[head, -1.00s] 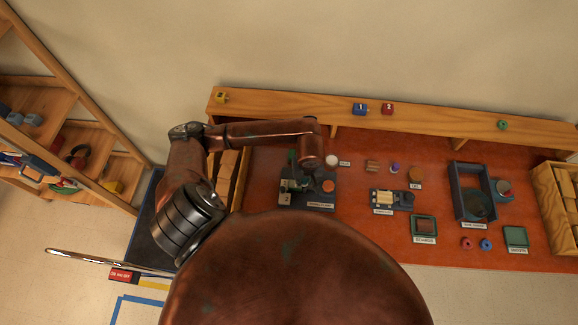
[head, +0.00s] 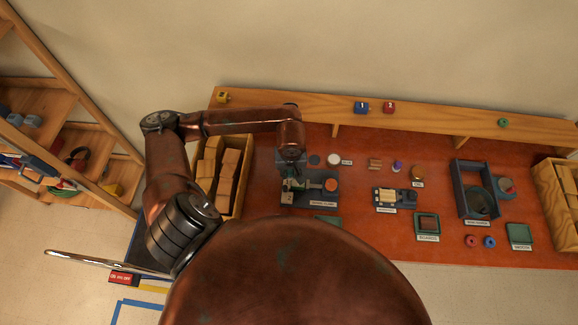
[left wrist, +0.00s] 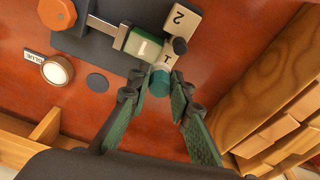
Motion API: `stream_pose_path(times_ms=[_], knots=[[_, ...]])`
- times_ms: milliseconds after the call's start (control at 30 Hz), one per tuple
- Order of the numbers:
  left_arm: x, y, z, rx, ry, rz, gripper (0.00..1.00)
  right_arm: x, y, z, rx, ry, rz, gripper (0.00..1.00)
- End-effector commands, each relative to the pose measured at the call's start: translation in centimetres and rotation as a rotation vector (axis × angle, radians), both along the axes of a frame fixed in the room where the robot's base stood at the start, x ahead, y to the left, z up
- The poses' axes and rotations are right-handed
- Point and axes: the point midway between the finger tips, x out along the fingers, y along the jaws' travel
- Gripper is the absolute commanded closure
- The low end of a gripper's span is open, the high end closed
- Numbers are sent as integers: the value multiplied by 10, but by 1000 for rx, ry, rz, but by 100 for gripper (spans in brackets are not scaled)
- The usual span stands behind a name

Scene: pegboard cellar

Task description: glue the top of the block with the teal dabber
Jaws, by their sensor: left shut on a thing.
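My left gripper (head: 290,176) is over the left part of the dark clamp (head: 322,201). In the left wrist view, the gripper (left wrist: 159,90) is shut on the teal dabber (left wrist: 160,84), whose round teal end shows between the green fingers. The dabber is over the end of a pale block with green parts (left wrist: 143,46) in the clamp (left wrist: 101,26); I cannot tell whether it touches. A cream piece marked 2 (left wrist: 178,19) is beside it. The dabber's far end and part of the block's top are hidden. My right gripper is not in view.
A white-topped glue pot (head: 333,160) and a dark round pad (head: 315,160) lie behind the clamp. A wooden crate of blocks (head: 238,205) stands close on the left. An orange knob (head: 331,185) is on the clamp's right. Labelled stations fill the bench rightward.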

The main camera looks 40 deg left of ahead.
Motion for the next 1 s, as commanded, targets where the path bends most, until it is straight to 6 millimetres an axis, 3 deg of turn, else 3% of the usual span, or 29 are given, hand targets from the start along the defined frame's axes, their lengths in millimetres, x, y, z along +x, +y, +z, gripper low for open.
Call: stream_pose_path(times_ms=[433, 1000], knots=[[-2, 3, 39, 2, 0, 7, 100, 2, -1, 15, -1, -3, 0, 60], [-3, 3, 41, 1, 1, 9, 100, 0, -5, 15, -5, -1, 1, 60]])
